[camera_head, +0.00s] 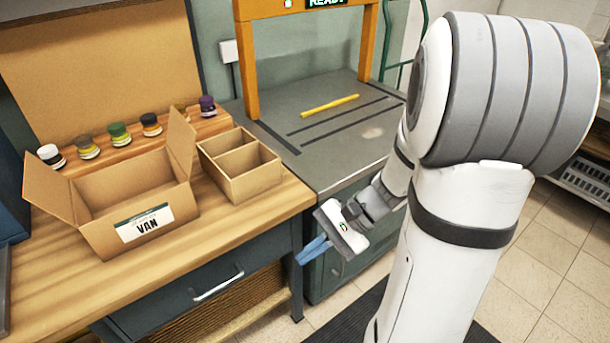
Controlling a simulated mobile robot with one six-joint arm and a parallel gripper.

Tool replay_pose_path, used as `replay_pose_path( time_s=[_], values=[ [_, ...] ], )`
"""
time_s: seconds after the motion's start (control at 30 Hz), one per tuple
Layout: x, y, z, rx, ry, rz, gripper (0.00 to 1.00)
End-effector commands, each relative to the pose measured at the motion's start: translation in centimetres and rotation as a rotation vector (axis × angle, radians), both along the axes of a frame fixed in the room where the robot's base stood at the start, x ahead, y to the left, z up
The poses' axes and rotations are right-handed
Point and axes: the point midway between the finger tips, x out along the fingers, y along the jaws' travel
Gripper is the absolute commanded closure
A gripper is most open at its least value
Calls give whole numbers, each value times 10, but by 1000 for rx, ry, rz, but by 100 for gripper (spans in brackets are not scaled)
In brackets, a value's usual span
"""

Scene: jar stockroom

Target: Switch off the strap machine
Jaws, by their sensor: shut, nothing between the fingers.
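The strap machine (330,88) stands right of the wooden bench, with a grey top and an orange arch (247,70) over it. A lit sign reading "READY" (325,2) shows at the arch's top, cut by the picture's edge. A yellow bar (330,105) lies on the grey top. I cannot make out a power switch; my arm hides part of the machine's right side. My gripper (304,258), with blue fingers, is shut and empty, low in front of the machine, near the bench's right front corner.
An open cardboard box marked "VAN" (108,234) stands on the bench (180,255). Beside it is an empty divided box (262,181). Several small jars (120,134) stand in a row on a ledge behind. A bench drawer has a handle (218,285). Tiled floor (545,255) is clear at right.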

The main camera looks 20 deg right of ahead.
Motion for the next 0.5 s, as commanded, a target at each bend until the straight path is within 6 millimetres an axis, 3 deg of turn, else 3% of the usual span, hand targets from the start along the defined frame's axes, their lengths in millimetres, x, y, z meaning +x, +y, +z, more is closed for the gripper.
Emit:
replay_pose_path(
  time_s=[0.03,0.17,0.3,0.5],
  values=[
    [13,-8,-31,106,48,-111,100],
    [50,-39,-68,370,116,-399,100],
    [84,-95,-116,632,136,-720,100],
    [100,-182,-179,895,94,-1100,100]
  ],
)
